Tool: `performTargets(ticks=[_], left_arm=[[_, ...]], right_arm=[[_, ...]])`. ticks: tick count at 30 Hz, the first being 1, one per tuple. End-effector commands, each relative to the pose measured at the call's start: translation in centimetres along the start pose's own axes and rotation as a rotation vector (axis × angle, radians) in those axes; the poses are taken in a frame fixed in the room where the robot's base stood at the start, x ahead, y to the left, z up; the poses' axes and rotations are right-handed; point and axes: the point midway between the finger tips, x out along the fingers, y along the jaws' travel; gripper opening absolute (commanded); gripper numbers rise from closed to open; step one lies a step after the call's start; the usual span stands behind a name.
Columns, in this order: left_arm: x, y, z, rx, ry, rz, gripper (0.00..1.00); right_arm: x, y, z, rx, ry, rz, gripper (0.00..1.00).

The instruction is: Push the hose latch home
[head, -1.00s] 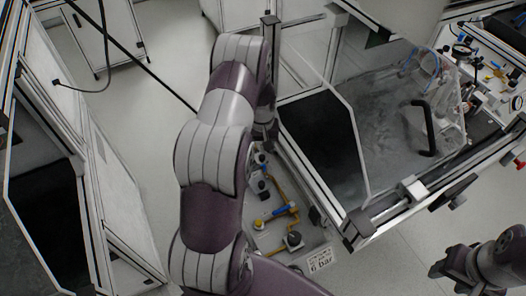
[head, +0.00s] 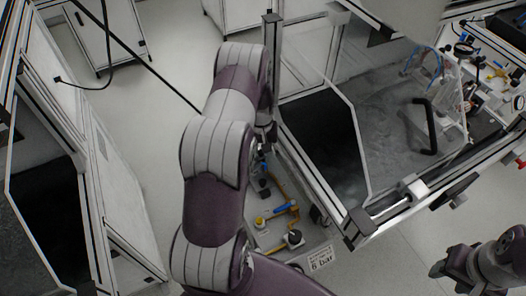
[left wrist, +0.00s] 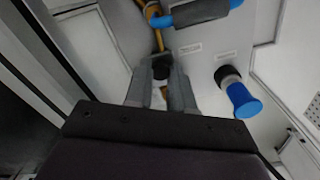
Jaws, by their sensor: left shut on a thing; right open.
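My left gripper (left wrist: 161,88) shows in the left wrist view with its two grey fingers close together around a small black piece (left wrist: 162,67). This piece sits near the brass pipe on the pale panel. I cannot tell for sure that it is the hose latch, nor how far in it sits. In the head view my left arm hides most of this gripper. The panel (head: 275,248) shows there beside the arm, with brass pipes and a "6 bar" label. My right gripper (head: 440,268) is open and apart from everything at the lower right.
A glass-sided enclosure with a black door handle (head: 430,128) stands right of the panel. A white cabinet (head: 105,195) stands at left, with clear floor between.

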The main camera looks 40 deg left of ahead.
Motion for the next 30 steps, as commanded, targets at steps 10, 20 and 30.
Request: performTargets(ticks=[10, 20, 30], left_arm=[[-0.1, -0.8, -1.7, 0.000, 0.004, 0.000, 0.00], [-0.1, -0.8, -1.6, 0.000, 0.003, 0.000, 0.49], [-5.5, -0.8, -1.7, 0.000, 0.007, 0.001, 0.49]], right_arm=[[0.7, 0.0, 0.1, 0.000, 0.000, 0.000, 0.49], [0.7, 0.0, 0.1, 0.000, 0.000, 0.000, 0.49], [1.3, 0.0, 0.1, 0.000, 0.000, 0.000, 0.49]])
